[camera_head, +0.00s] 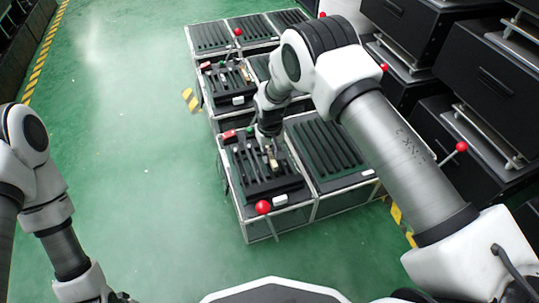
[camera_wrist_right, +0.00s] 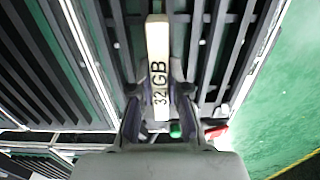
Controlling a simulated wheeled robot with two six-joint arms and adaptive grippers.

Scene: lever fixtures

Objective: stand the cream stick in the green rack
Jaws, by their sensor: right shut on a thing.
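The cream stick (camera_wrist_right: 157,65), marked "32GB", lies lengthwise between the fingers of my right gripper (camera_wrist_right: 160,105) in the right wrist view. The gripper is shut on it, above a black slotted panel. In the head view my right gripper (camera_head: 270,140) is over the nearer left fixture, with the cream stick (camera_head: 272,158) below it. A small green piece (camera_wrist_right: 175,129) shows beside the stick's lower end; I cannot tell whether it is part of the green rack. My left arm is at the lower left; its fingers are mostly out of frame.
The fixture carries a red piece (camera_head: 229,136), a white block (camera_head: 280,200) and a lever with a red ball (camera_head: 263,207). More slotted fixtures stand behind and to the right. Black cabinets (camera_head: 490,80) fill the right side. The green floor (camera_head: 130,150) at left is clear.

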